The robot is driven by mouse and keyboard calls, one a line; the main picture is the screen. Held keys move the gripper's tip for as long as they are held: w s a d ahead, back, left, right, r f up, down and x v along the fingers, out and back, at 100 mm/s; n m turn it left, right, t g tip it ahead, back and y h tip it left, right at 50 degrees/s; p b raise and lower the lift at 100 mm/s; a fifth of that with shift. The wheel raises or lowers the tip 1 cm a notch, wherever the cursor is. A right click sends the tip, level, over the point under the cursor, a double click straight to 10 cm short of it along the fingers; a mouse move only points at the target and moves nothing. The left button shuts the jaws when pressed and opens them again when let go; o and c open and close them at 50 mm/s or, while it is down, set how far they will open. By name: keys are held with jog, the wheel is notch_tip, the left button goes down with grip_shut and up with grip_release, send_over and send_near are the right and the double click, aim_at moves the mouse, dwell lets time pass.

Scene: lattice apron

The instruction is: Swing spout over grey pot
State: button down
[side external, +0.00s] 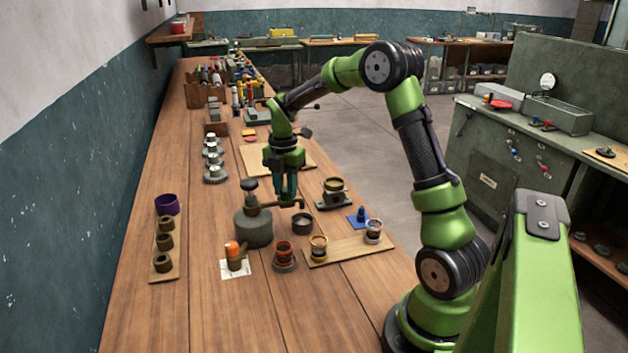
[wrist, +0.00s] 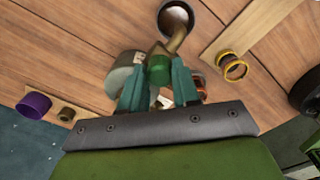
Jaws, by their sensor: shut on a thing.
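A grey-green round dispenser (side external: 253,228) with a dark knob on top stands on the wooden bench. Its brown spout (side external: 268,205) reaches right, and the tip is near the small grey pot (side external: 302,224). My gripper (side external: 287,202) points down and is shut on the spout. In the wrist view my gripper (wrist: 158,85) has its teal fingers on either side of a green piece of the spout (wrist: 178,38). The dispenser is partly hidden behind the fingers.
A dark pot on a stand (side external: 334,192) is right of my gripper. A brown-red pot (side external: 283,254) and a board (side external: 348,250) with yellow-ringed and silver pots are in front. An orange-topped item (side external: 235,256) sits on white paper. A purple cup (side external: 167,204) is at left.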

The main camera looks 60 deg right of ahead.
aim_at(285, 189)
jog(key=shift+w+d+r, duration=0.1)
jog(key=c, duration=0.8)
grip_release()
notch_tip(285, 189, up, 17)
